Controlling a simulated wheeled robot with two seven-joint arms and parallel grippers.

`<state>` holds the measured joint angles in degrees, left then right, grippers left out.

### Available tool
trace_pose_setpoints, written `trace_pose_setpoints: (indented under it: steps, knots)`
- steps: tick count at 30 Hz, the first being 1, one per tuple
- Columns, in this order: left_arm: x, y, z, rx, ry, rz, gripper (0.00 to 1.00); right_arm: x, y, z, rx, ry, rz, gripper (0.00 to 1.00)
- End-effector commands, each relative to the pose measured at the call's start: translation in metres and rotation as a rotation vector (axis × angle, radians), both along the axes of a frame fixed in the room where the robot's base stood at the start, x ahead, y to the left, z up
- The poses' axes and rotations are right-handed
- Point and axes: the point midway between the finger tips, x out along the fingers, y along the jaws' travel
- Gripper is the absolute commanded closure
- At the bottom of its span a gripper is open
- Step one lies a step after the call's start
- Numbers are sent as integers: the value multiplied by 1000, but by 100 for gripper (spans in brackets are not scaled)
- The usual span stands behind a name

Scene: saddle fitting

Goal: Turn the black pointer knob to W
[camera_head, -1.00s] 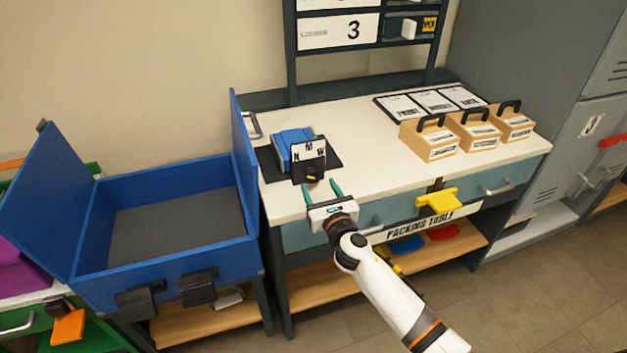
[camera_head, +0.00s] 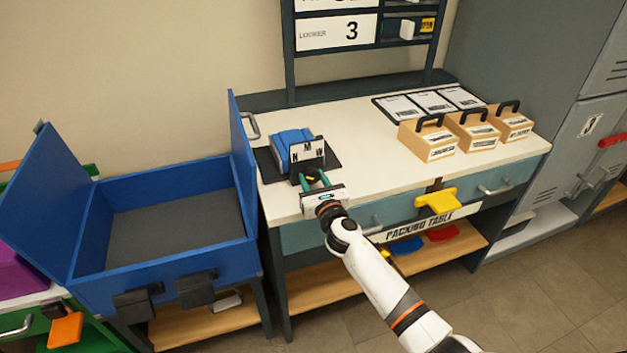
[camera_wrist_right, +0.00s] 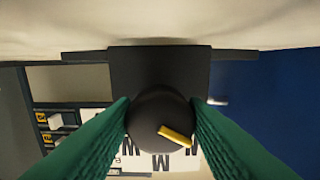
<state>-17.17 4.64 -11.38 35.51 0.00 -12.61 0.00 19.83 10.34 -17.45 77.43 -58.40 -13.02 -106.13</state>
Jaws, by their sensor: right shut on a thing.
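The black pointer knob (camera_wrist_right: 150,110) with its yellow pointer mark (camera_wrist_right: 176,136) sits between my two green fingers in the right wrist view. The mark slants toward the lower right there; I cannot firmly tell which letter it faces. My right gripper (camera_head: 314,181) is shut on the knob, one finger at each side, at the front of the unit on the table. The white dial plate (camera_head: 308,152) with the letters N, M and W stands upright behind the knob. In the wrist view the letters are partly hidden by the knob and fingers. My left gripper is not in view.
The knob unit has a blue block (camera_head: 292,137) behind the plate. Wooden boxes (camera_head: 430,140) with black handles stand at the right of the packing table (camera_head: 375,150). A large open blue box (camera_head: 180,250) is at the left. The table's middle is clear.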

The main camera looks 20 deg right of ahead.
Motion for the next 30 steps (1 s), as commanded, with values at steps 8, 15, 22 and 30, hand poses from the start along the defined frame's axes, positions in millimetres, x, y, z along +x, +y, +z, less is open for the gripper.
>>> trace_pose_setpoints:
  steps: [8,15,22,30]
  knots:
    - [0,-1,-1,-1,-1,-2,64,0,0,-1,58,2,0,83]
    - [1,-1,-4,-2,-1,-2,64,0,1,-1,218,7,0,83]
    - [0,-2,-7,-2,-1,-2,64,0,1,-1,434,15,0,83]
    - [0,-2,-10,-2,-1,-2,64,0,2,-1,690,24,0,83]
